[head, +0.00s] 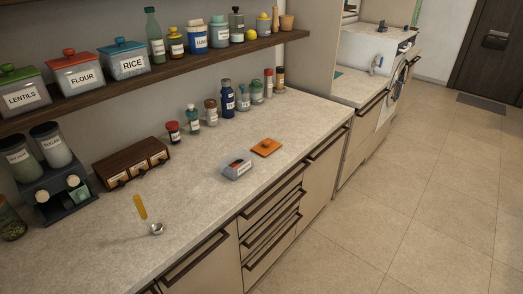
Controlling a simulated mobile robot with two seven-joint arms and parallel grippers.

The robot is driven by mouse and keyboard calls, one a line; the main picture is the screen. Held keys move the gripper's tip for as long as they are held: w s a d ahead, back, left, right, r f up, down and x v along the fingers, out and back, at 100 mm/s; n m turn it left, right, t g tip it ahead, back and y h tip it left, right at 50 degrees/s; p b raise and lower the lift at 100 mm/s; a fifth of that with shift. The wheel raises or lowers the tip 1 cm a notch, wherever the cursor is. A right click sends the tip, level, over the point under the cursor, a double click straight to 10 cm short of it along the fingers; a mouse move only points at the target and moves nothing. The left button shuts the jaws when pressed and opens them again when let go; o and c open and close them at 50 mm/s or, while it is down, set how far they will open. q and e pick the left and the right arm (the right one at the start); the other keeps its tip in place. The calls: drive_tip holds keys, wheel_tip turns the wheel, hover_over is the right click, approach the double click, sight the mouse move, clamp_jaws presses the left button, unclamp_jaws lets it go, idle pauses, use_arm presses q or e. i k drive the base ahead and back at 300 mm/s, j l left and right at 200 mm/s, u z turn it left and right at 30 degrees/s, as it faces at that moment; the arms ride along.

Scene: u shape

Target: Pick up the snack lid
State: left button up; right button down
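An orange square lid (266,147) with a small knob on top lies flat on the light stone counter. An open, clear container (238,166) with a dark and red label sits just in front and to the left of it. The lid and the container look close together but apart. Neither of my grippers shows in the head view.
A ladle with a yellow handle (141,208) lies on the counter (190,180) at the left. Several jars and bottles, including a blue bottle (228,98), stand along the wall. A shelf (150,78) with labelled containers hangs above. The tiled floor (400,200) at the right is clear.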

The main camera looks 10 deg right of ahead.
sight(266, 148)
drive_tip(key=i+l+u, duration=0.1)
drive_tip(key=u, duration=0.35)
drive_tip(key=l+u, duration=0.4)
drive_tip(key=i+l+u, duration=0.1)
drive_tip(key=u, duration=0.35)
drive_tip(key=k+l+u, duration=0.1)
drive_tip(key=l+u, duration=0.35)
drive_tip(key=l, duration=0.65)
